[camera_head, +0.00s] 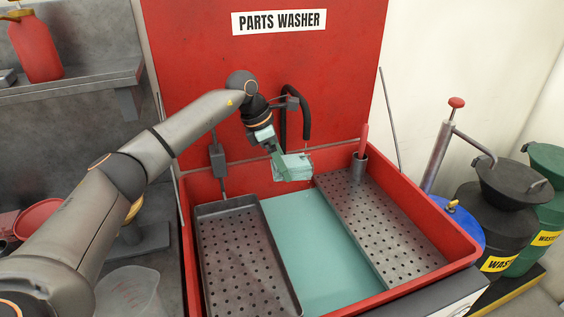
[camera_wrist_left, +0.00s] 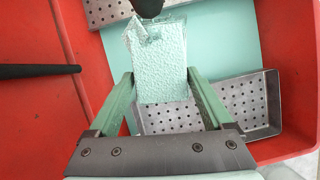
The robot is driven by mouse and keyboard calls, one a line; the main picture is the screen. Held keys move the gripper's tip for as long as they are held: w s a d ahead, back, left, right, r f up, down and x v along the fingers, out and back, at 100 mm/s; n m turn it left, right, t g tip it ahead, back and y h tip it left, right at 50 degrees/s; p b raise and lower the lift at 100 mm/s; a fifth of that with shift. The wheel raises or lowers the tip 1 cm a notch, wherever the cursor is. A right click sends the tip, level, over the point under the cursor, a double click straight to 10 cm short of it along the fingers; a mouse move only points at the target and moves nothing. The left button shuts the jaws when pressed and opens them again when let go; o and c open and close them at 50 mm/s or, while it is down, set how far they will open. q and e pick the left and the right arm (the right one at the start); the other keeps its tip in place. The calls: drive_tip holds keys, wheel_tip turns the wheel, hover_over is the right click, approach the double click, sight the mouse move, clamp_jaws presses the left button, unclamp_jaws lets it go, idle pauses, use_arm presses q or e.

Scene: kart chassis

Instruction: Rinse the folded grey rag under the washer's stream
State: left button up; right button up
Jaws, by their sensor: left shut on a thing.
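The folded rag (camera_head: 293,168) looks pale teal-grey and hangs over the back of the washer basin, above the teal liquid. My left gripper (camera_head: 279,153) is shut on it. In the left wrist view the rag (camera_wrist_left: 161,72) is a textured rectangle between the two green fingers. The washer's black spout (camera_head: 306,118) curves down just above the rag. Its dark end (camera_wrist_left: 148,7) shows over the rag's far edge in the wrist view. A clear, glassy patch lies on the rag under the spout, which looks like liquid. My right gripper is not in view.
The red washer basin (camera_head: 452,243) has a perforated tray (camera_head: 237,246) at left and a perforated shelf (camera_head: 385,232) at right. A red-handled brush (camera_head: 363,140) stands in a cup on the shelf. Waste cans (camera_head: 495,215) and a pump (camera_head: 438,155) stand outside at right.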

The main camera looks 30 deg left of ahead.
use_arm(q)
drive_tip(key=s+b, duration=0.1)
drive_tip(key=s, duration=0.7)
drive_tip(key=shift+b, duration=0.3)
idle(0.3)
idle(1.1)
drive_tip(key=s+r+p, duration=0.1)
drive_tip(key=s+r, duration=0.3)
drive_tip(key=s, duration=0.1)
idle(0.4)
idle(0.7)
